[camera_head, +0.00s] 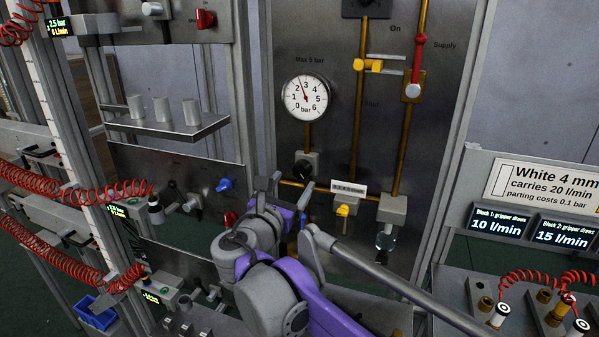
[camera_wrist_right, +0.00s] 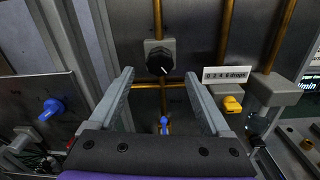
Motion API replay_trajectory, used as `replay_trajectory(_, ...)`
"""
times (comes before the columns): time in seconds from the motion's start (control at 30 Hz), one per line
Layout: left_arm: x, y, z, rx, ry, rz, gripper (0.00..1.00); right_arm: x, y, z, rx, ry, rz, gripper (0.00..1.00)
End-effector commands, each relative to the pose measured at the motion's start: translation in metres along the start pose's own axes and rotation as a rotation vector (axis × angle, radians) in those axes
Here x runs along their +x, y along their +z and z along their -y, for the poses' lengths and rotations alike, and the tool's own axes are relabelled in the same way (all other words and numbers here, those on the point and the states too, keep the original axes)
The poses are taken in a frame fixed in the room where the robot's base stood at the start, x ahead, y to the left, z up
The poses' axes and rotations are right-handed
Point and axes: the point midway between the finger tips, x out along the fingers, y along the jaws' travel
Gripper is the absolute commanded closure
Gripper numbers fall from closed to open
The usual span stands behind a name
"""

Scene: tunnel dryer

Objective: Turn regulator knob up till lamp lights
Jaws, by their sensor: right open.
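The black regulator knob (camera_head: 303,168) sits on a grey block on a brass pipe, below a round pressure gauge (camera_head: 306,98). The gauge needle points between 2 and 3 bar. In the wrist view the knob (camera_wrist_right: 161,60) shows a white mark toward its lower right. My right gripper (camera_head: 290,190) is just below and in front of the knob. Its open, empty fingers (camera_wrist_right: 160,77) point toward the panel, with the knob ahead between their tips, apparently untouched. I cannot pick out a lit lamp. My left gripper is out of view.
A yellow valve handle (camera_head: 344,210) and a clear bowl (camera_head: 386,241) are to the right of my gripper. A blue handle (camera_head: 224,184) and a shelf (camera_head: 170,128) with metal cylinders are to the left. Red coiled hoses (camera_head: 75,180) hang at far left.

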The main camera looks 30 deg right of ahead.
Motion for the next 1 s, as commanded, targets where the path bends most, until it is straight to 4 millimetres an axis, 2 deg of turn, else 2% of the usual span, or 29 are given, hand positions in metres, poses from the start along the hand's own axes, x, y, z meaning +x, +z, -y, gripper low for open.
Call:
replay_trajectory(0.1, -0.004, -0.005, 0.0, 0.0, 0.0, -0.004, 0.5, 0.023, 0.002, 0.001, 0.001, -0.004, 0.002, 0.18)
replay_trajectory(0.3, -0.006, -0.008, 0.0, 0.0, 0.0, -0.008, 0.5, 0.047, 0.001, 0.0, 0.002, -0.002, 0.0, 0.18)
replay_trajectory(0.7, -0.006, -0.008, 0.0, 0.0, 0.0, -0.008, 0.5, 0.054, 0.0, 0.0, 0.002, 0.0, -0.001, 0.2)
replay_trajectory(1.0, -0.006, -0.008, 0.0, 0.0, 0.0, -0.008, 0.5, 0.053, 0.0, 0.0, 0.003, 0.0, -0.001, 0.74)
